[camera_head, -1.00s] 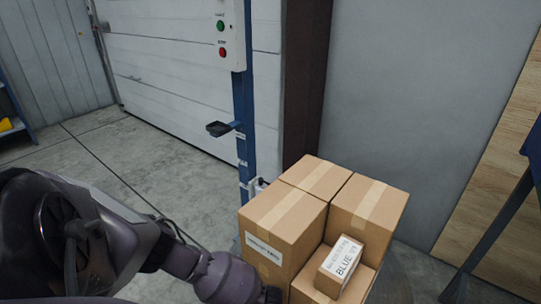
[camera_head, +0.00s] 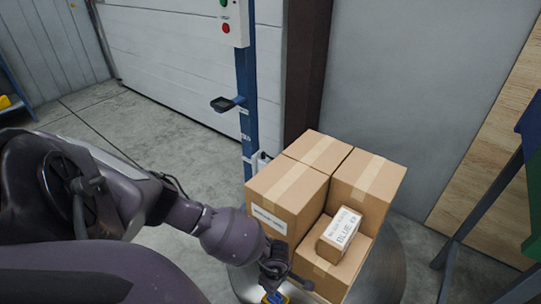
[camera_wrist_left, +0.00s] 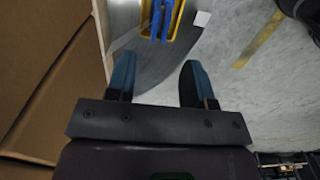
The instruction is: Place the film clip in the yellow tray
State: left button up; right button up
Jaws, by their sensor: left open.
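My left gripper (camera_head: 276,272) hangs low beside the carton stack in the head view. In the left wrist view its two blue fingers (camera_wrist_left: 159,80) are apart, with nothing between them. A yellow tray (camera_wrist_left: 146,14) shows at the top of that view, cut off by the frame edge and ahead of the fingertips. Blue pieces (camera_wrist_left: 164,18) lie in or over it; I cannot tell whether one is the film clip. In the head view a small yellow and blue patch shows just below the gripper at the bottom edge. My right gripper is not in view.
Taped cartons (camera_head: 287,190) stand stacked on a round grey surface (camera_head: 388,268), close beside my left gripper. A small box labelled BLUE (camera_head: 340,233) sits on a lower carton. A blue post (camera_head: 246,110) stands behind. Open floor (camera_head: 150,125) lies to the left.

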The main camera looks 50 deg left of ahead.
pick_arm(q)
jog(key=s+d+r+n+t+h+p, duration=0.1)
jog(key=s+d+r+n+t+h, duration=0.1)
jog(key=s+d+r+n+h, duration=0.35)
jog(key=s+d+r+n+t+h, duration=0.25)
jog(key=d+r+n, duration=0.35)
jog(key=d, duration=0.4)
jog(key=s+d+r+n+t+h+p, duration=0.1)
jog(key=s+d+r+n+h, duration=0.2)
jog(key=d+r+n+h, duration=0.4)
jog(key=a+r+n+t+y, duration=0.3)
jog(key=a+n+t+y, duration=0.35)
jog(key=n, duration=0.85)
jog(key=s+a+n+g+y, duration=0.2)
jog(key=s+a+n+y, duration=0.6)
jog(key=n, duration=0.7)
jog(key=shift+s+a+r, duration=0.25)
jog(key=shift+s+a, duration=0.45)
jog(key=shift+a, duration=0.5)
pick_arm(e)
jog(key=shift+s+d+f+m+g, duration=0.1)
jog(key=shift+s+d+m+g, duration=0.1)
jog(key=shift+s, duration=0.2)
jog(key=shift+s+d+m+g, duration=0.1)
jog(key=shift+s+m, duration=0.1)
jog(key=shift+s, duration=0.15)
